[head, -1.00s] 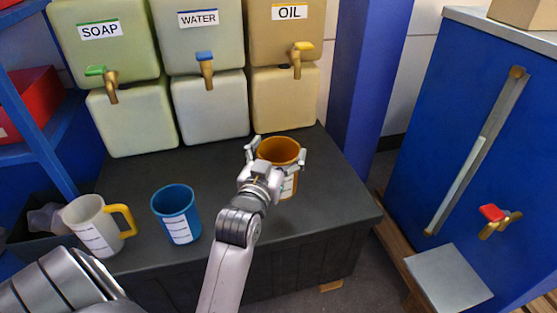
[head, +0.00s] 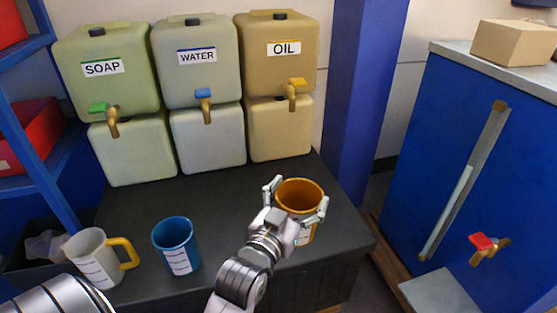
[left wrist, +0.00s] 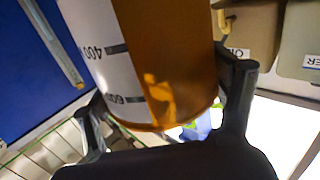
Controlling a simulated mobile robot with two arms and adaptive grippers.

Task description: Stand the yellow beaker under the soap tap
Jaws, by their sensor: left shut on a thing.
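An amber-yellow beaker (head: 299,193) with a white scale label is upright over the right part of the dark bench in the head view. My left gripper (head: 297,206) is shut around its sides from the front. In the left wrist view the beaker (left wrist: 170,60) fills the space between the fingers. Whether its base touches the bench is hard to tell. The soap tap (head: 110,117), with a green lever and brass spout, is on the pale green soap tank (head: 107,75) at the back left. My right gripper is not in view.
A blue beaker (head: 176,242) and a whitish beaker with a yellow handle (head: 92,255) stand at the bench's front left. The water tap (head: 205,104) and oil tap (head: 293,92) hang to the right of the soap tap. Bare bench (head: 180,198) lies before the tanks.

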